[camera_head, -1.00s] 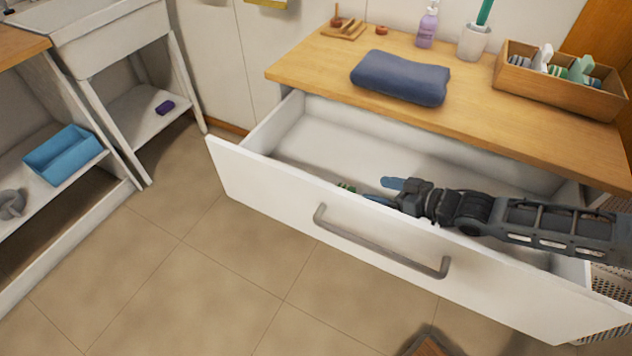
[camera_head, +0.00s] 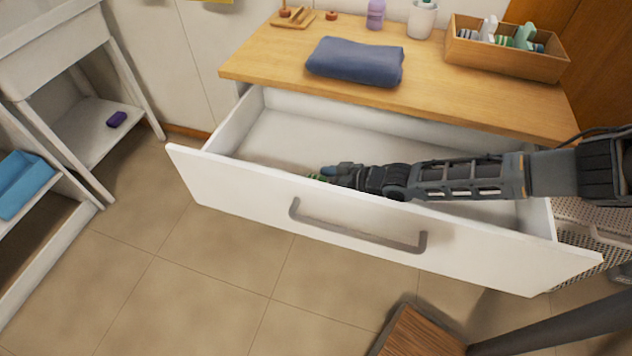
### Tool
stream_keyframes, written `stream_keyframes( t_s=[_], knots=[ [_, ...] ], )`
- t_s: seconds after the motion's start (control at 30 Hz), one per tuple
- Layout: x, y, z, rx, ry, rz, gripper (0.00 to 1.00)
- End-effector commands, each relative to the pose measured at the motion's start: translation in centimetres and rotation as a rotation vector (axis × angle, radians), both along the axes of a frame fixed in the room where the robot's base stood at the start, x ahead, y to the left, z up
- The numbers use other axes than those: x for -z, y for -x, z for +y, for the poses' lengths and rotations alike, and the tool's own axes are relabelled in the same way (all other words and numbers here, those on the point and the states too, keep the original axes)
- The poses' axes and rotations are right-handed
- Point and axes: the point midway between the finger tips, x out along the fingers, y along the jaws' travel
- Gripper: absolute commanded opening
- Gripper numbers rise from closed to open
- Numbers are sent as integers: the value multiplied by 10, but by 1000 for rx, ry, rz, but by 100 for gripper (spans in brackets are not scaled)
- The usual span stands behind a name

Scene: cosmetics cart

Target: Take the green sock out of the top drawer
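The top drawer (camera_head: 290,135) is pulled far out, its white front and grey handle facing the floor side. Inside it, close behind the front panel, a small bit of the green sock (camera_head: 317,177) shows; the rest is hidden by the panel and my gripper.
The wooden top above the drawer holds a folded blue towel (camera_head: 356,61), a purple bottle (camera_head: 375,14), a white cup (camera_head: 421,19) and a wooden box (camera_head: 507,57) of small items. A wooden stool-like object (camera_head: 420,333) stands at the lower front. The drawer's left part is clear.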

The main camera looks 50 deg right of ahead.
Motion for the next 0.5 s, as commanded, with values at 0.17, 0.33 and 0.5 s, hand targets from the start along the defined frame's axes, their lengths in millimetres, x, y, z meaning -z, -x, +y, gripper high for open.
stream_keyframes(
  t_s=[0.17, 0.33, 0.5],
  knots=[
    [0, 0, 0, 0, 1, 0, 85],
    [0, 0, 0, 0, 1, 0, 70],
    [0, 0, -1, 0, 1, 0, 54]
  ],
)
